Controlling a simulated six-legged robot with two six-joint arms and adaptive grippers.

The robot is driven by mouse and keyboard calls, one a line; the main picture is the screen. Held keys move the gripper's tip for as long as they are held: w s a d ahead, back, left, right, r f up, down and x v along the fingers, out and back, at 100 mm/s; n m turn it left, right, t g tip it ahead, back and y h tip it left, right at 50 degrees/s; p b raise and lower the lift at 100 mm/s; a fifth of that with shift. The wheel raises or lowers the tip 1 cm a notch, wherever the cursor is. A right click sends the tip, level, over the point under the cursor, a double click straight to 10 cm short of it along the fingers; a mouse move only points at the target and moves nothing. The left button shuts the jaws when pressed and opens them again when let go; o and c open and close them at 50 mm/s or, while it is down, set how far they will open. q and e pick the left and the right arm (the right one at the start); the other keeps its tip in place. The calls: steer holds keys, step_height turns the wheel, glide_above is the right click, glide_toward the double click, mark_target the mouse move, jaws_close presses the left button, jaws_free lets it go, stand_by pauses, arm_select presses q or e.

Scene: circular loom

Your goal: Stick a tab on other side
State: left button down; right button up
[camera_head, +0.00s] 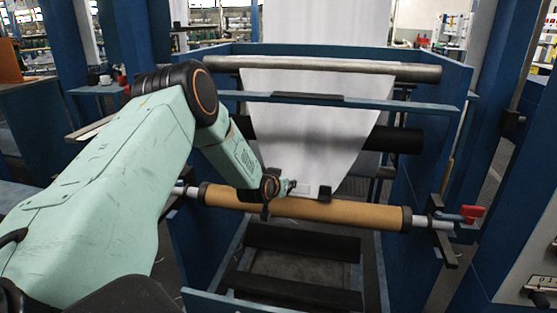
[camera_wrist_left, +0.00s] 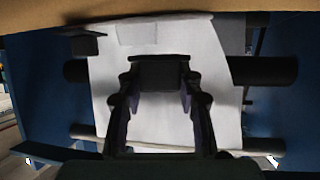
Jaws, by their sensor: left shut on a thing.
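My left gripper (camera_wrist_left: 158,72) is shut on a dark block that spans between its fingertips; the block's details are too dark to tell. In the head view the left gripper (camera_head: 289,186) is at the lower edge of the white fabric (camera_head: 312,125), just above the brown roll (camera_head: 300,207). A pale rectangular tab (camera_wrist_left: 137,33) lies on the fabric near the roll, and it shows faintly in the head view (camera_head: 303,188). A small black piece (camera_head: 325,192) sits at the fabric's lower right corner; it also shows in the wrist view (camera_wrist_left: 88,43). My right gripper is not in view.
The brown roll lies across the blue loom frame (camera_head: 418,92), with a red handle (camera_head: 472,212) at its right end. A grey metal roller (camera_head: 322,67) and a blue crossbar (camera_head: 395,104) span the frame above. Dark bars lie below.

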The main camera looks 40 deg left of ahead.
arm_select(q)
steer(key=w+a+r+n+g+y, duration=0.1)
steer(key=w+a+r+n+y, duration=0.15)
steer(key=a+r, duration=0.25)
steer(key=shift+m+h, duration=0.25)
steer(key=shift+m, duration=0.1)
steer(key=f+b, duration=0.4)
steer(key=b, duration=0.1)
steer(key=f+b, duration=0.2)
steer(key=shift+w+a+f, duration=0.3)
steer(key=shift+a+f, duration=0.1)
steer(key=shift+d+r, duration=0.1)
steer(key=shift+r, duration=0.2)
steer(key=shift+f, duration=0.4)
steer(key=shift+f+b, duration=0.35)
steer(key=shift+s+f+b, duration=0.1)
steer(key=shift+f+b, duration=0.3)
steer(key=shift+f, duration=0.25)
steer(key=c, duration=0.8)
jaws_free()
